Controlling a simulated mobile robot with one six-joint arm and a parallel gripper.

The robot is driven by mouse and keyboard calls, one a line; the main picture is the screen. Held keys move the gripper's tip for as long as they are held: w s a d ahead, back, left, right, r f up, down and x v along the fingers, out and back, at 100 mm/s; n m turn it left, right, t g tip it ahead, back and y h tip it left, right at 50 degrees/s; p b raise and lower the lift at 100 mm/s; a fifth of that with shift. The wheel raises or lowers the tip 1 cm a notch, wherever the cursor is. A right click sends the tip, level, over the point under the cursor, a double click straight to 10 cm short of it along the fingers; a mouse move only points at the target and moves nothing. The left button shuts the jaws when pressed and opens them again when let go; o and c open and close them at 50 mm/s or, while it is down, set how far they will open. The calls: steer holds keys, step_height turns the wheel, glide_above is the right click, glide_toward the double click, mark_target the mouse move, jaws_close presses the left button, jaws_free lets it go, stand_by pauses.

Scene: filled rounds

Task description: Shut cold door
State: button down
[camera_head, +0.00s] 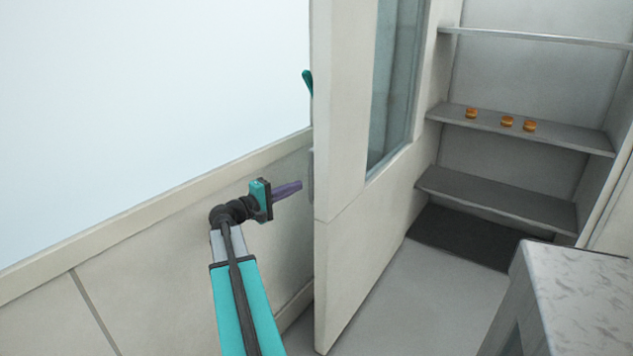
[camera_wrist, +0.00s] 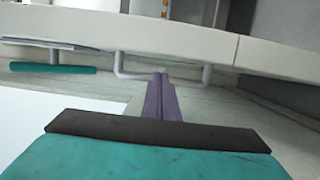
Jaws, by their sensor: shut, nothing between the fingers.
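The cold door (camera_head: 342,150) stands open in the middle of the head view, a pale panel with a tall window (camera_head: 395,90). Its edge faces me, and it also crosses the top of the wrist view (camera_wrist: 190,40). A grey bar handle (camera_wrist: 120,68) sticks out from its outer face in the wrist view. My gripper (camera_head: 299,186) is shut and empty on the door's left side. Its purple fingers (camera_wrist: 160,78) point at the door near the handle bar. I cannot tell if they touch it.
A teal lever (camera_head: 307,82) sits higher on the door's left side. Right of the door is a shelved recess (camera_head: 530,135) with orange items (camera_head: 508,122). A marble-topped counter (camera_head: 580,285) stands front right. A low wall (camera_head: 130,230) runs along the left.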

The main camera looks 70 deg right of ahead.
mark_target(317, 178)
steer(key=shift+d, duration=0.1)
steer(key=shift+p+x, duration=0.65)
steer(key=shift+x, duration=4.25)
steer(key=shift+s, duration=0.1)
